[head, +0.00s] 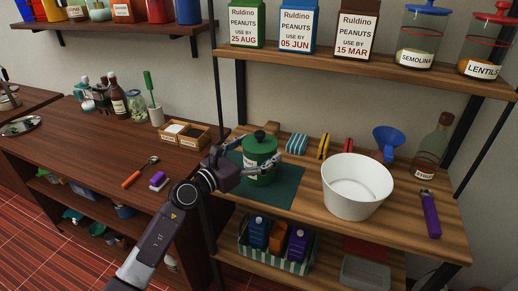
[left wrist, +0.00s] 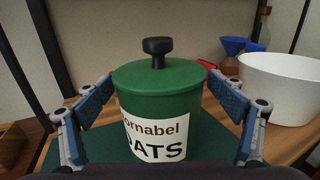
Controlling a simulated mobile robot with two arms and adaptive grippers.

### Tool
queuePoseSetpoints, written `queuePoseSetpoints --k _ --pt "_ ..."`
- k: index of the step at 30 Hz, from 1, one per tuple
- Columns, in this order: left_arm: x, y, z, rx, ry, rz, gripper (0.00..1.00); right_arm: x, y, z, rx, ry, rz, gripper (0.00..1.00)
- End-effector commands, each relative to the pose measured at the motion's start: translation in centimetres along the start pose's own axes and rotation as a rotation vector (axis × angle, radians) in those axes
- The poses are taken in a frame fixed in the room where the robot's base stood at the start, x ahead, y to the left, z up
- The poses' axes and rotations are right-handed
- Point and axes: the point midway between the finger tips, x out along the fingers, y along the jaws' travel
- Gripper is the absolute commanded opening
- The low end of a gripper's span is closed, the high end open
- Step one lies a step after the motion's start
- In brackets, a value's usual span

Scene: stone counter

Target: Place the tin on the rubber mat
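The tin (head: 258,165) is green with a green lid and a black knob. It stands upright on the dark green rubber mat (head: 284,194), toward the mat's back left. In the left wrist view the tin (left wrist: 158,100) fills the middle, its white label reading "OATS", with the mat (left wrist: 215,149) around its base. My left gripper (head: 262,167) reaches in from the left with a finger on each side of the tin. The fingers look open, with narrow gaps beside the tin; light contact at the tips cannot be ruled out. My right gripper is not in view.
A white bowl (head: 356,187) stands right of the mat. Behind are a blue funnel (head: 388,140), a bottle (head: 431,148) and small striped items (head: 297,144). A purple-handled tool (head: 430,212) lies at the right. A shelf (head: 345,70) with packages and jars hangs above.

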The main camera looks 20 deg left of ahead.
Motion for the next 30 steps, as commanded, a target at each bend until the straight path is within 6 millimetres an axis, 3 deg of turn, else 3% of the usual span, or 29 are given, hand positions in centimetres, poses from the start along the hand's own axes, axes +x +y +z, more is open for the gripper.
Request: queuePoseSetpoints --k 6,10,21,30 --pt "-0.2 0.0 0.0 0.0 0.0 0.0 0.87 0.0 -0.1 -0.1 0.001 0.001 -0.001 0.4" --pt "-1.3 0.1 0.0 0.002 0.002 0.002 0.87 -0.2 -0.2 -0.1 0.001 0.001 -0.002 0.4" --pt "-8.3 0.1 -0.3 0.001 0.004 0.001 0.87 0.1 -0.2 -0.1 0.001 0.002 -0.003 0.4" --pt "-11.6 0.0 -0.1 0.0 0.001 0.0 0.87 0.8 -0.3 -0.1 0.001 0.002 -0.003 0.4"
